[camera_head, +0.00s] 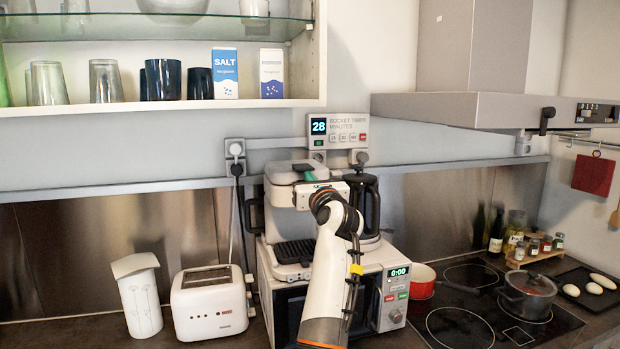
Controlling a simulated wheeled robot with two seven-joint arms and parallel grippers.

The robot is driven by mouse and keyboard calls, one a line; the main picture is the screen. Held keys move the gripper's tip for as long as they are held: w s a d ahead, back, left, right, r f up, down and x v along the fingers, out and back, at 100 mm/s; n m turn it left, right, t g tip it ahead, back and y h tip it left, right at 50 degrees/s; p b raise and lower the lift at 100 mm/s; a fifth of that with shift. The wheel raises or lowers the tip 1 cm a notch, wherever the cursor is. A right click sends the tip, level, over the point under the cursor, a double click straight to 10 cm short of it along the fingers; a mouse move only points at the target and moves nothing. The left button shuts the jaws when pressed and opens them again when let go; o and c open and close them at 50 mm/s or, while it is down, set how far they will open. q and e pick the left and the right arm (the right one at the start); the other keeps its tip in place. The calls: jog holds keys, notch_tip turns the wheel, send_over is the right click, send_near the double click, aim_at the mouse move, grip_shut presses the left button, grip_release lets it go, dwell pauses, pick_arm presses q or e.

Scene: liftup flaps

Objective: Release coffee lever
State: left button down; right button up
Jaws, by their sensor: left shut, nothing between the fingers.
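The coffee machine (292,252) is a white unit with a grey top and a dark ribbed drip tray, standing on the white oven in the centre. My left arm rises in front of it and covers much of its right side. My left gripper (308,177) is shut and empty at the machine's upper front, by its grey top. A small green part shows there; I cannot tell whether it belongs to the lever or to my fingertips. The lever is not clearly visible, and whether the gripper touches it is unclear. My right gripper is not in view.
A dark-handled jug (368,212) stands close on the right of the coffee machine. A white toaster (210,303) and a white cylinder (139,296) stand to the left. A shelf (160,105) hangs above. The cooktop (462,325) with pots lies right.

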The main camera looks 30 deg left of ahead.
pick_arm(q)
jog(key=shift+r+p, duration=0.3)
jog(key=shift+p, duration=0.1)
jog(key=shift+r+p, duration=0.35)
jog(key=shift+p, duration=0.2)
jog(key=shift+r+g, duration=0.3)
jog(key=shift+r, duration=0.45)
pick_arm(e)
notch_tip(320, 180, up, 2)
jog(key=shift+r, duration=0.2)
pick_arm(q)
jog(key=shift+d, duration=0.1)
